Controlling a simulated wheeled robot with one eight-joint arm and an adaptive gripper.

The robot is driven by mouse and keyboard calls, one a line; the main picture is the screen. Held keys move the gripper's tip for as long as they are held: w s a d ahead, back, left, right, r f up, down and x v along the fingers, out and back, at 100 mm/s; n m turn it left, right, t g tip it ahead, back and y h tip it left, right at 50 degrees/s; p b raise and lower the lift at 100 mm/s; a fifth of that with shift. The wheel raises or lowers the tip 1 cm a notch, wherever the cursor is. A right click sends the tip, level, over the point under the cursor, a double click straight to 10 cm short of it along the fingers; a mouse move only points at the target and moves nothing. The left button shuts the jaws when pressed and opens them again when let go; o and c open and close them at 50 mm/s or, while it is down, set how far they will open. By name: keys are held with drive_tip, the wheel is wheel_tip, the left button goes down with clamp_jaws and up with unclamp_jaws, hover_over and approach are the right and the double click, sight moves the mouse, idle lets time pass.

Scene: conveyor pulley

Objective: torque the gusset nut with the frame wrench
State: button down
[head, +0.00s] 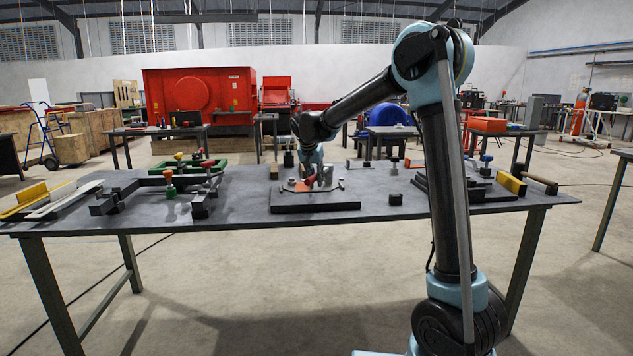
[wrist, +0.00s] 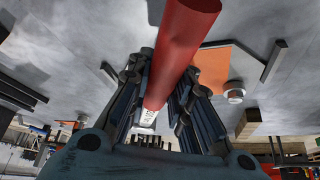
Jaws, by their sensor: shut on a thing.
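My gripper (wrist: 158,102) is shut on the red handle (wrist: 182,45) of the frame wrench, which runs between its fingers in the wrist view. A pale end of the handle shows low between the fingers. In the head view the orange gusset (head: 302,186) is on a grey plate on a dark base (head: 315,207), close under my gripper. The wrench's working end is hidden, so I cannot tell whether it touches the nut.
The workbench (head: 250,220) holds clamps with a green frame (head: 190,171) at left and dark stacked plates (head: 470,190) at right. A small black block (head: 396,199) stands right of the base. A hammer (head: 540,182) lies near the right edge. The front strip is clear.

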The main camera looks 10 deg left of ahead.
drive_tip(key=shift+r, duration=0.3)
drive_tip(key=shift+r, duration=4.55)
